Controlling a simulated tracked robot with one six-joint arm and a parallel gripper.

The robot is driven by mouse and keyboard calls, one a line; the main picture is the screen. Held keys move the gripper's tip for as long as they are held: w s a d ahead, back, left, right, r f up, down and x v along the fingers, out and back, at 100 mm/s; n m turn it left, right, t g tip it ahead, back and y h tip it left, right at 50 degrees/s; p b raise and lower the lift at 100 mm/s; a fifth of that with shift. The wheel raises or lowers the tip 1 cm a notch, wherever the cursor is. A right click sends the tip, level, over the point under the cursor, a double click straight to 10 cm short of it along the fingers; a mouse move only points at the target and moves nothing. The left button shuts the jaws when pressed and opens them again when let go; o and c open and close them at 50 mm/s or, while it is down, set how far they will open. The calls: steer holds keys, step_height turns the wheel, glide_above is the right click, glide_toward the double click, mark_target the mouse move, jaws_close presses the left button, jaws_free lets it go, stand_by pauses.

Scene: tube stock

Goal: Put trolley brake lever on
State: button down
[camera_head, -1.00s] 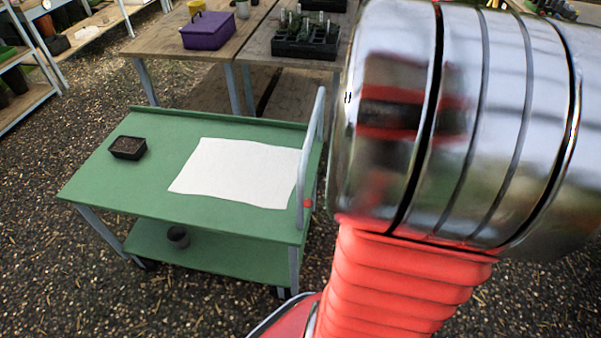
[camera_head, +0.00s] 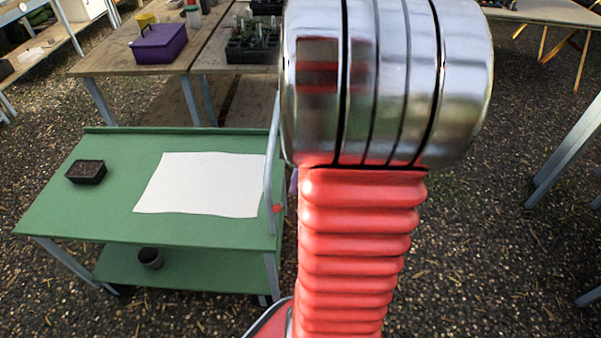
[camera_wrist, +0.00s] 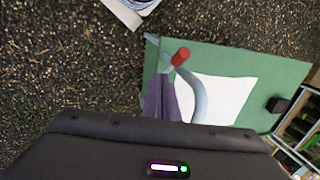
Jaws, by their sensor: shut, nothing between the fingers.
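The green trolley (camera_head: 110,215) stands at the left in the head view, with a pale upright handle at its right end. The brake lever's red grip (camera_head: 277,208) shows low by that handle. In the wrist view the red grip (camera_wrist: 181,56) sticks out near the trolley's corner, beside the curved handle (camera_wrist: 198,98). My gripper (camera_wrist: 164,76) has purple fingers, shut and empty, their tips just below and left of the red grip in the picture. I cannot tell whether they touch it. My arm hides most of the gripper in the head view.
A white sheet (camera_head: 200,185) and a black pot of soil (camera_head: 86,171) lie on the trolley top. A small pot (camera_head: 150,258) stands on its lower shelf. Behind is a wooden table with a purple box (camera_head: 163,43) and a plant tray (camera_head: 252,45). Gravel floor is open at the right.

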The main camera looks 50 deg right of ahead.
mark_target(279, 207)
steer(key=shift+w+a+f, duration=0.15)
steer(key=shift+a+f, duration=0.1)
steer(key=shift+a, duration=0.25)
steer(key=shift+w+a+f, duration=0.15)
steer(key=shift+a+f, duration=0.05)
steer(key=shift+a, duration=0.35)
steer(key=shift+w+a+f, duration=0.15)
steer(key=shift+a+f, duration=0.1)
steer(key=shift+a, duration=0.25)
steer(key=shift+a, duration=0.15)
